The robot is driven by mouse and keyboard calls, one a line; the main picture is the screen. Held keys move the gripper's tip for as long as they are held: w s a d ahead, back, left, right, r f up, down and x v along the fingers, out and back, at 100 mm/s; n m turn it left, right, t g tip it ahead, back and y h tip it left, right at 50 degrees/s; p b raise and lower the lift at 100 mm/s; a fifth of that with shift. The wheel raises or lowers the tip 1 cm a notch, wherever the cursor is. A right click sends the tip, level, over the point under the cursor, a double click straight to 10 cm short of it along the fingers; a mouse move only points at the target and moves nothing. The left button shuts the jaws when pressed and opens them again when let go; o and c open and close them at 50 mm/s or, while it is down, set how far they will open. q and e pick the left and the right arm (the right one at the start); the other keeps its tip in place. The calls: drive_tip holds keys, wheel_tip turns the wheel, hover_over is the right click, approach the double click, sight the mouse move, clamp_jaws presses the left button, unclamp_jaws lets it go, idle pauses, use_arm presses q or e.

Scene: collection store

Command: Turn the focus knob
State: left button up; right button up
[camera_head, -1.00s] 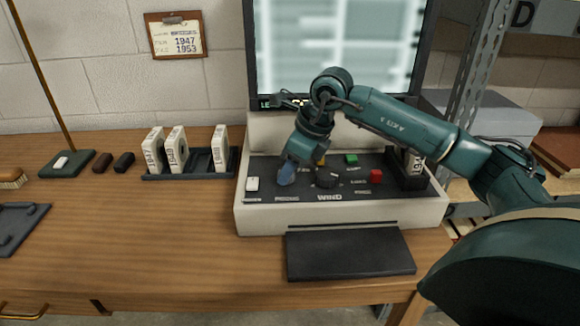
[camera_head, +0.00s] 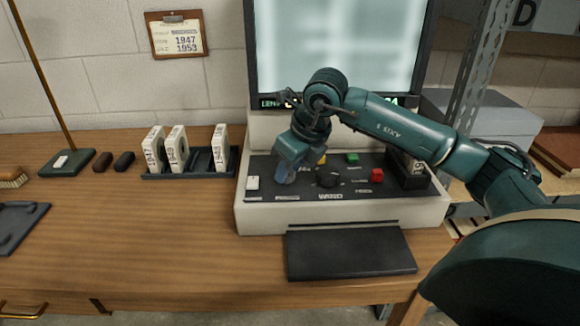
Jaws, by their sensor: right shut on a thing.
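The microfilm-reader-like console (camera_head: 340,213) stands on the wooden bench, with a lit screen (camera_head: 340,45) above it showing a very blurred picture. My right gripper (camera_head: 285,177) reaches down to the left part of the control panel and is shut on the focus knob there. Its fingers and wrist hide most of that knob, so its angle cannot be read. A larger black knob (camera_head: 328,178) marked WIND sits just to the right, apart from the gripper. My left gripper is not in view.
The panel also has a white switch (camera_head: 253,183), a green button (camera_head: 352,158) and a red button (camera_head: 377,175). A slotted rack (camera_head: 160,176) with white boxes stands to the left. A black tray (camera_head: 350,262) lies in front.

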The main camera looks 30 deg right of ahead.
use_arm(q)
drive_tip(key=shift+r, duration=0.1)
use_arm(e)
drive_tip(key=o, duration=1)
drive_tip(key=shift+c, duration=0.2)
use_arm(q)
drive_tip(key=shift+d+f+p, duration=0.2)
drive_tip(key=shift+p, duration=0.6)
use_arm(e)
drive_tip(key=v, duration=1.3)
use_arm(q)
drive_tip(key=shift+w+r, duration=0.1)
